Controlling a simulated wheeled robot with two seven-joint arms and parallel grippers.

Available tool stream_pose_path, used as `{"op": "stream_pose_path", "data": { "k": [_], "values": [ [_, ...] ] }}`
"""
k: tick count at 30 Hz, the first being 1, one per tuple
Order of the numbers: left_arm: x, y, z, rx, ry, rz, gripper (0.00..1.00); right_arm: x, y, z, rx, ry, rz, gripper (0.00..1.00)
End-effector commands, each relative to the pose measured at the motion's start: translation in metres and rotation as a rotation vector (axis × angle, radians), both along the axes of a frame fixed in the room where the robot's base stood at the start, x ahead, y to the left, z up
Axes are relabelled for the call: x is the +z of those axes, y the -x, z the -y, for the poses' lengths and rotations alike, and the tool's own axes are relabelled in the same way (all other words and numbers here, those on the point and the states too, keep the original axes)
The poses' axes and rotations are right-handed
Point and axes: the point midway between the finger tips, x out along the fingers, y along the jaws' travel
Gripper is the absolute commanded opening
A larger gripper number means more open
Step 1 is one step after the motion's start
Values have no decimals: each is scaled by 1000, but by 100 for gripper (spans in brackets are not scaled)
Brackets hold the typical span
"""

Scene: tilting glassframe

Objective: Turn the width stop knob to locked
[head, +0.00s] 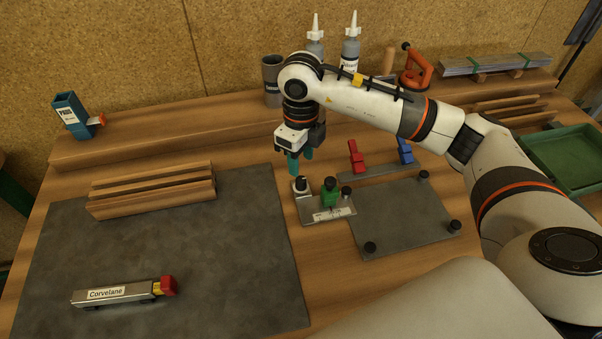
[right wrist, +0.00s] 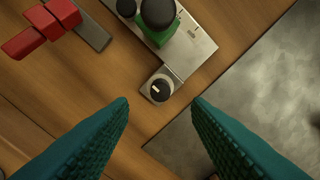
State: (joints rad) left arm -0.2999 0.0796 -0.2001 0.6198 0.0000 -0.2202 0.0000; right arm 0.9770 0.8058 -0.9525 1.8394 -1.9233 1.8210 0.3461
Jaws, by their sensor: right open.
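A small metal fixture plate (head: 312,209) with a printed scale stands on the bench. At its near-left corner in the right wrist view is a round dark knob (right wrist: 160,88) with a white mark on top; the same knob (head: 301,186) shows in the head view. A green block (head: 329,197) with a black knob on top sits on the plate, beside a smaller black knob (head: 347,192). My right gripper (head: 294,165) is open, with teal fingers (right wrist: 160,102) pointing down above the marked knob, apart from it. My left gripper is out of view.
A red clamp (head: 356,155) and a blue clamp (head: 404,152) stand behind a grey plate (head: 400,215) with black corner posts. A grey mat (head: 220,260) holds wooden strips (head: 150,190) and a labelled metal bar (head: 115,293). Bottles (head: 350,50) stand behind my arm.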

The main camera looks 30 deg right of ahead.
Motion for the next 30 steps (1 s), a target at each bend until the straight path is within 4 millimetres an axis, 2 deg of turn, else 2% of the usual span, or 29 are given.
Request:
{"op": "stream_pose_path", "data": {
  "k": [3, 9, 14, 30],
  "values": [
    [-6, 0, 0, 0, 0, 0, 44, 23, -1, 0, 0, 1, 5, 44],
    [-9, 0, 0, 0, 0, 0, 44, 47, 0, 0, -1, 0, 2, 44],
    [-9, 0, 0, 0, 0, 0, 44, 53, 0, 0, -1, 0, 1, 44],
    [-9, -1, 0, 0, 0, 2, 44, 52, 0, 0, -1, 1, 0, 44]
  ]
}}
